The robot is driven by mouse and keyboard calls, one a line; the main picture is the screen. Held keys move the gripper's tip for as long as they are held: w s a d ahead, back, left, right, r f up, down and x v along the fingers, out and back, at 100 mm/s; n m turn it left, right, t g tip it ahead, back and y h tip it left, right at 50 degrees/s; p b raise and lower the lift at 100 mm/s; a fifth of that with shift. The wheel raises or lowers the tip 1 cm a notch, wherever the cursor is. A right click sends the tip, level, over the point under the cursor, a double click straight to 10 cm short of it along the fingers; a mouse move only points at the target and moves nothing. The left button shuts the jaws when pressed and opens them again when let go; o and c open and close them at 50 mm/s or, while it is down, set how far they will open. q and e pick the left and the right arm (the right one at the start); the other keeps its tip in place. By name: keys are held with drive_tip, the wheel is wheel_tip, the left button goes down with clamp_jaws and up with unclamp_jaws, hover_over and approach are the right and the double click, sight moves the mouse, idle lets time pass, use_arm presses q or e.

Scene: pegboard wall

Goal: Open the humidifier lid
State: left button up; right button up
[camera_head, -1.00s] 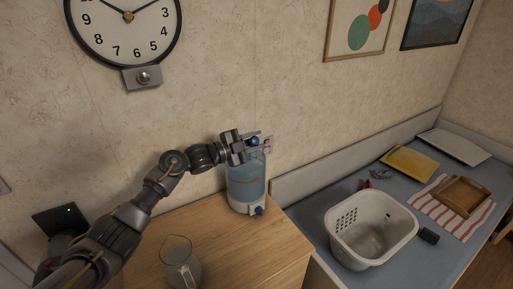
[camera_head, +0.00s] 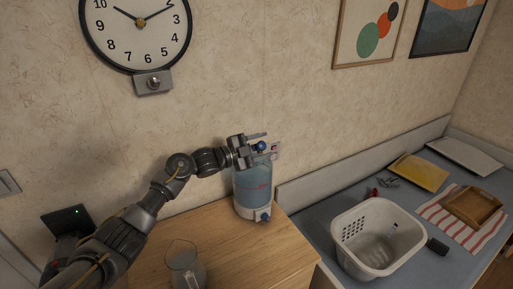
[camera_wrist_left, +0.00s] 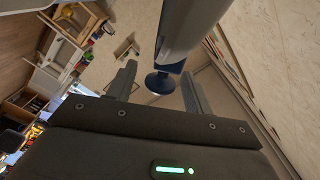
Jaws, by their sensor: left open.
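The humidifier (camera_head: 253,192) stands upright on the wooden cabinet, with a translucent blue tank and a white base with a blue knob. A round blue knob (camera_head: 261,146) shows at its top, where its lid is. My left gripper (camera_head: 268,146) is open at the top of the humidifier, its fingers pointing right, on either side of the blue knob. In the left wrist view, the knob (camera_wrist_left: 160,83) lies between the two spread fingers, with a visible gap to each. My gripper hides part of the lid. My right gripper is out of view.
A glass pitcher (camera_head: 183,265) stands on the wooden cabinet top (camera_head: 240,250), left of the humidifier. The wall is close behind. On the blue counter to the right are a white basket (camera_head: 345,240), a yellow tray (camera_head: 418,172) and a striped cloth (camera_head: 436,212).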

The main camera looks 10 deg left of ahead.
use_arm(q)
drive_tip(key=b+v, duration=0.3)
drive_tip(key=v, duration=0.7)
drive_tip(key=shift+s+a+b, duration=0.2)
drive_tip(key=shift+a+b, duration=0.1)
drive_tip(key=shift+a, duration=0.05)
